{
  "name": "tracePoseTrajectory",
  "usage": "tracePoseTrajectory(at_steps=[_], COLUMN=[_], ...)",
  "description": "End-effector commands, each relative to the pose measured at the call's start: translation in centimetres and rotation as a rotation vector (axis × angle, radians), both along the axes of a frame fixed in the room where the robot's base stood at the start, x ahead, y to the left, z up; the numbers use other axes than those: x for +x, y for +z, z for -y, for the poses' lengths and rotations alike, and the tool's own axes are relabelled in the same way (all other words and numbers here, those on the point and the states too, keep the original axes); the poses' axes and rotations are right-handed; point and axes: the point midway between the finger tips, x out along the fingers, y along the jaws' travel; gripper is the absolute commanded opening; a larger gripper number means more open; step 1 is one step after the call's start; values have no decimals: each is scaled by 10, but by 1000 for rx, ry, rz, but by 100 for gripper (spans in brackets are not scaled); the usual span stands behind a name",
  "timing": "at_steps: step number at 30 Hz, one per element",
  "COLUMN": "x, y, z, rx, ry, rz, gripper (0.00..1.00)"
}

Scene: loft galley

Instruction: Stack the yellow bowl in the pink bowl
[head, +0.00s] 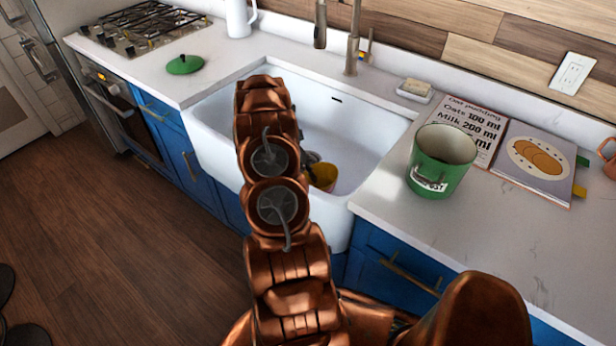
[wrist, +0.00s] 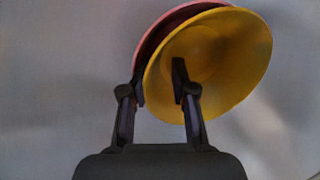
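The yellow bowl (head: 323,178) is in the white sink, partly hidden behind my arm in the head view. In the wrist view the yellow bowl (wrist: 235,60) is tilted with its inside facing the camera. The pink bowl (wrist: 170,20) shows as a rim behind its upper left edge. The two overlap closely, but I cannot tell how deep the yellow one sits. My gripper (wrist: 159,84) straddles the yellow bowl's left wall, one finger inside it and one outside by the pink rim. A gap shows between the fingers.
The sink (head: 350,135) has high walls around the bowls, with a faucet (head: 353,45) behind. A green lid (head: 185,64) lies left of the sink.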

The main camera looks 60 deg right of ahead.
Motion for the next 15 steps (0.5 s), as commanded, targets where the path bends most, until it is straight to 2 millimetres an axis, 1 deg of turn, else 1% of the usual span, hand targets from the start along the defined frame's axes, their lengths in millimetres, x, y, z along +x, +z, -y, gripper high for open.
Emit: tracePoseTrajectory(at_steps=[10, 15], x=[1, 8], y=[2, 13], z=[0, 0], rx=[-2, -5], ry=[1, 2], rz=[0, 2], gripper=[31, 31])
